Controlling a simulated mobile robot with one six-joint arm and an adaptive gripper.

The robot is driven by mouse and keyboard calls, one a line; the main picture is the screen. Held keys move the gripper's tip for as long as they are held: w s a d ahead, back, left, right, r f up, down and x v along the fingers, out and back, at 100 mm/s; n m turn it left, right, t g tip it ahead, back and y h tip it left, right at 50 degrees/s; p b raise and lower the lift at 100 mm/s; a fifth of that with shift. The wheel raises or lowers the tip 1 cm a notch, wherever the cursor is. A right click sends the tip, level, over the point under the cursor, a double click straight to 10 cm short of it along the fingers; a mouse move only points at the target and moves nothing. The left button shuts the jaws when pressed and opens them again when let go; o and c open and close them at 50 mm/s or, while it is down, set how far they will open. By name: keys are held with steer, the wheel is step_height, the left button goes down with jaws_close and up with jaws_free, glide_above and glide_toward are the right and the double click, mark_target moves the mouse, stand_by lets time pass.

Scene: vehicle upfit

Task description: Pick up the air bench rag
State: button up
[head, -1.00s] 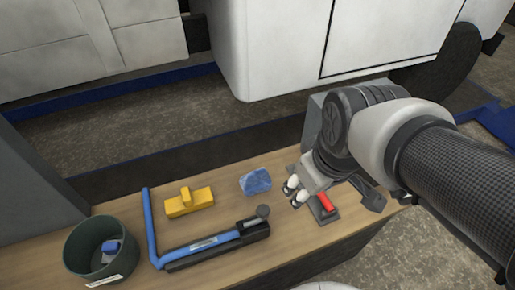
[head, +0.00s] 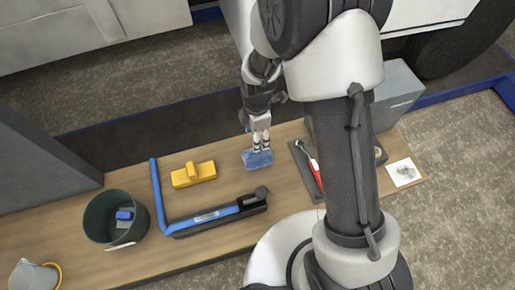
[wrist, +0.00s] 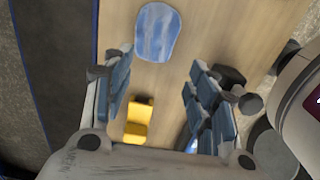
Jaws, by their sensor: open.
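The air bench rag, a crumpled blue cloth (head: 257,160), lies flat on the wooden bench. In the wrist view the blue cloth (wrist: 158,34) is near the top centre, just beyond the fingers and roughly in line with the gap between them. My gripper (head: 261,146) points down over the rag's upper edge in the head view, fingers apart and empty. The wrist view shows its blue-padded fingers (wrist: 160,82) spread wide. I cannot tell whether the fingertips touch the cloth.
A yellow block with a raised grip (head: 193,174) and a blue-and-black tool (head: 215,216) lie left of the rag. A red-handled tool (head: 315,172) lies right; bare bench surrounds the rag.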

mark_target(258, 154)
step_height(258, 154, down, 8)
steer(key=shift+r+b, duration=0.1)
steer(key=shift+b, duration=0.35)
steer(key=f, duration=0.3)
steer(key=w+f, duration=0.1)
steer(key=f, duration=0.1)
steer(key=shift+d+f+b, duration=0.15)
steer(key=shift+f+b, duration=0.2)
steer(key=shift+c, duration=0.5)
steer(key=c, duration=1.1)
